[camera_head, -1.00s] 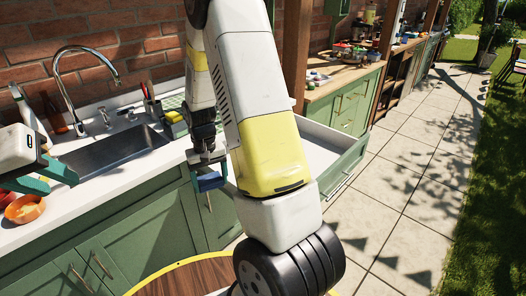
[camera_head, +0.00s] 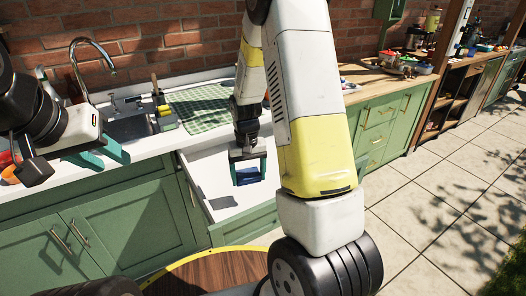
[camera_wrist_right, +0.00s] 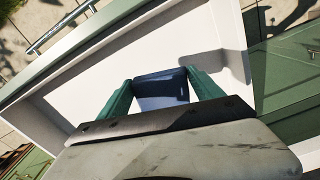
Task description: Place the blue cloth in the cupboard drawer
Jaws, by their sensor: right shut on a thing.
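The blue cloth (camera_head: 248,176) is pinched between the teal fingers of my right gripper (camera_head: 249,168). It also shows as a dark blue folded piece in the right wrist view (camera_wrist_right: 161,90). The cupboard drawer (camera_head: 214,187) is pulled open, with a white inside and a green front. The cloth and right gripper are over the drawer's inside; how high above its floor is hard to tell. The drawer's white floor looks empty in the right wrist view (camera_wrist_right: 75,98). My left gripper (camera_head: 99,154) is open and empty at the left, above the counter's front edge.
A green checkered cloth (camera_head: 200,106) lies on the counter behind the drawer. A sink with a tap (camera_head: 80,62) and an orange bowl (camera_head: 10,174) are at the left. A round wooden surface with a yellow rim (camera_head: 215,270) is in front. Paving at the right is clear.

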